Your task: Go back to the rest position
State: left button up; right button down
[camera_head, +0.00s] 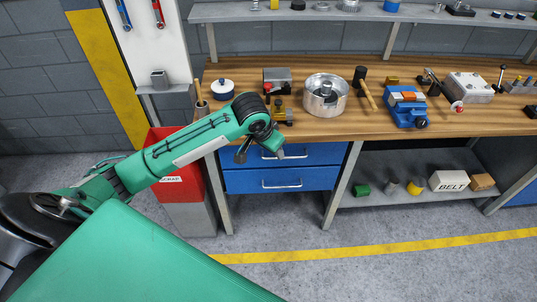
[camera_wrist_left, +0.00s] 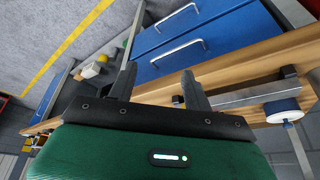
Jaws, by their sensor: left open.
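My left arm reaches in from the left in the head view, in front of the workbench (camera_head: 300,135). My left gripper (camera_head: 262,154) is near the bench's front edge, in front of the blue drawers (camera_head: 285,153). In the left wrist view its two dark fingers (camera_wrist_left: 158,82) stand well apart. I see nothing between them but the background of bench and drawers. My right gripper is in neither view.
A red scrap bin (camera_head: 182,188) stands beside the bench, partly behind my arm. On the bench are a metal drum (camera_head: 325,104), a mallet (camera_head: 366,90), a blue vise (camera_head: 407,109) and a lidded pot (camera_head: 222,90). Grey floor (camera_head: 300,228) in front is clear.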

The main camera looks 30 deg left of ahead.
pick_arm(q)
jog(key=shift+s+d+f, duration=0.3)
jog(key=shift+s+f, duration=0.05)
jog(key=shift+s, duration=0.15)
jog(key=w+a+f+n, duration=0.1)
jog(key=a+f, duration=0.1)
jog(key=f, duration=0.9)
jog(key=w+a+f+n, duration=0.1)
jog(key=f, duration=0.9)
jog(key=s+a+f, duration=0.1)
jog(key=s+f, duration=0.3)
jog(key=f, duration=0.4)
jog(key=s+a+f, duration=0.1)
jog(key=s+f, duration=0.4)
jog(key=f, duration=0.4)
jog(key=s+f+g+y, duration=0.1)
jog(key=s+f, duration=0.7)
jog(key=s, duration=0.2)
jog(key=s+f+g, duration=0.1)
jog(key=s+f, duration=0.7)
jog(key=s, duration=0.2)
jog(key=s+d+f+m, duration=0.1)
jog(key=s+d+f, duration=0.1)
jog(key=s, duration=0.8)
jog(key=s+d+f+g, duration=0.1)
jog(key=s+d+f, duration=0.2)
jog(key=s, duration=0.7)
jog(key=shift+s+d+f+m, duration=0.15)
jog(key=shift+d+f+m, duration=0.05)
jog(key=shift+f+m, duration=0.2)
